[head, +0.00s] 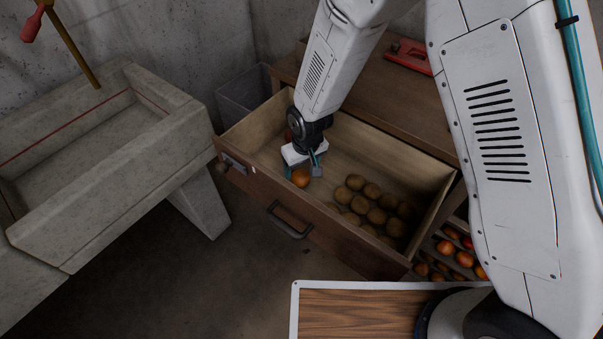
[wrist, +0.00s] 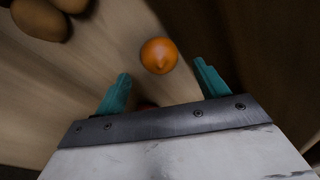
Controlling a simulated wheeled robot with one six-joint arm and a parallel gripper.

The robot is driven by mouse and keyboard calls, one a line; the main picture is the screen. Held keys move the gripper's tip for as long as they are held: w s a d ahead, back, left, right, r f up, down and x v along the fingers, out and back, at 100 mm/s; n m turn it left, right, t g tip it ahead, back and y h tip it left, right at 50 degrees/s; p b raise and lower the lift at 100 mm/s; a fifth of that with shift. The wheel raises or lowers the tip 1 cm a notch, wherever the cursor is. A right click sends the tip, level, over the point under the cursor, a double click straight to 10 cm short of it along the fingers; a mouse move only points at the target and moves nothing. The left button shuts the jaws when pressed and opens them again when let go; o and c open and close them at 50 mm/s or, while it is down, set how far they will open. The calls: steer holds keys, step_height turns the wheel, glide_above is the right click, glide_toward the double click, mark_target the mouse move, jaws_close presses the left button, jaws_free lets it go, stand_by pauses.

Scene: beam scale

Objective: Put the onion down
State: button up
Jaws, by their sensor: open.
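The orange onion (head: 300,178) is inside the open wooden drawer (head: 418,166), near its left end and close to the front wall. It also shows whole in the wrist view (wrist: 159,55), just beyond the fingertips. My gripper (head: 305,170) reaches down into the drawer right at the onion. In the wrist view my gripper (wrist: 162,72) has its two teal fingers spread, with a gap on both sides of the onion and neither finger touching it. The onion seems to rest on the drawer floor, but its underside is hidden.
Several brown potatoes (head: 372,191) lie in the right part of the drawer. A small red thing (head: 288,135) shows partly behind my gripper. A stone trough (head: 110,165) stands at left, a grey bin (head: 243,92) behind the drawer, and orange produce (head: 463,258) at lower right.

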mark_target(305, 181)
step_height(305, 181, up, 6)
steer(key=shift+s+d+r, duration=0.2)
steer(key=shift+s+d, duration=0.05)
steer(key=shift+s, duration=0.2)
steer(key=s+d+r+m, duration=0.1)
steer(key=s+d+r, duration=0.1)
steer(key=d+r, duration=0.65)
steer(key=s+d+r+m, duration=0.25)
steer(key=d+r, duration=0.35)
steer(key=r, duration=0.5)
steer(key=s+d+r+m, duration=0.1)
steer(key=s+d+r, duration=0.4)
steer(key=s, duration=0.5)
steer(key=s+d+r+m, duration=0.2)
steer(key=s+d+r, duration=0.3)
steer(key=s+d, duration=0.3)
steer(key=shift+s+d+h, duration=0.15)
steer(key=shift+s+h, duration=0.25)
steer(key=shift+s, duration=0.85)
